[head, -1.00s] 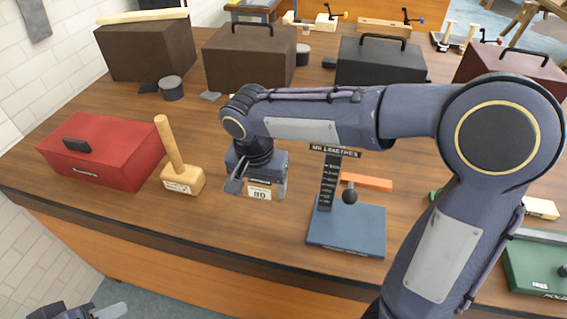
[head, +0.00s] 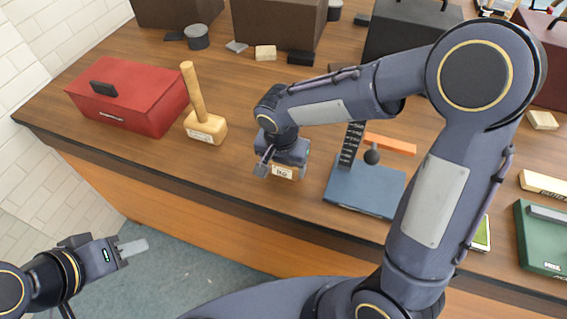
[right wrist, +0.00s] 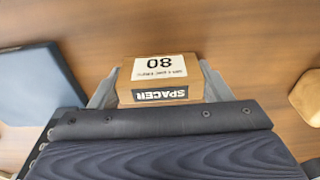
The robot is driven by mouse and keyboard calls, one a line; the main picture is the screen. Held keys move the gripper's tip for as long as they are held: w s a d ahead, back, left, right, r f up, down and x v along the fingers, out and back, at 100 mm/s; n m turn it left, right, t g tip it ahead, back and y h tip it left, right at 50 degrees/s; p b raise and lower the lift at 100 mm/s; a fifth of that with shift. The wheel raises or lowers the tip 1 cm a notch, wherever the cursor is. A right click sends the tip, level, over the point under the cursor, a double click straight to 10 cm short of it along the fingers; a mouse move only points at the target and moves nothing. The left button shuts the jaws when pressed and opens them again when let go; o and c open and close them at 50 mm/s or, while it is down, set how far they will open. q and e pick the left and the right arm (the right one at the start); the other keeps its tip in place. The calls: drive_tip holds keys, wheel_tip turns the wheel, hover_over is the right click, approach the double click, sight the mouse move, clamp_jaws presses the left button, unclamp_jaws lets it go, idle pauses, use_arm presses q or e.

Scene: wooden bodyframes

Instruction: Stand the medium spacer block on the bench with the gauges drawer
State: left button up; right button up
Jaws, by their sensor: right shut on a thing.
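My right gripper (head: 281,163) is shut on a wooden spacer block (head: 286,173) above the front part of the wooden bench (head: 240,200). In the right wrist view the spacer block (right wrist: 158,80) sits between both fingers, and its white label reads 80 and its dark one SPACER. I cannot tell whether it touches the bench top. The gripper hides its upper part in the head view. My left gripper (head: 132,248) is at the lower left, off the bench and above the floor; its jaws are seen edge-on. No drawer marked gauges can be made out.
A wooden mallet (head: 205,128) and a red case (head: 130,95) stand left of the block. A blue-based height gauge (head: 365,187) with an orange arm stands close on its right. Dark boxes (head: 275,25) line the back. A green case (head: 540,240) lies at right.

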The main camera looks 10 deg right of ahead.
drive_tip(key=o, duration=1)
drive_tip(key=shift+f, duration=0.1)
drive_tip(key=r, duration=0.8)
drive_tip(key=s+r, duration=0.1)
drive_tip(key=r, duration=0.3)
drive_tip(key=shift+s+a+r, duration=0.1)
drive_tip(key=shift+a+r, duration=0.05)
drive_tip(key=shift+a, duration=0.25)
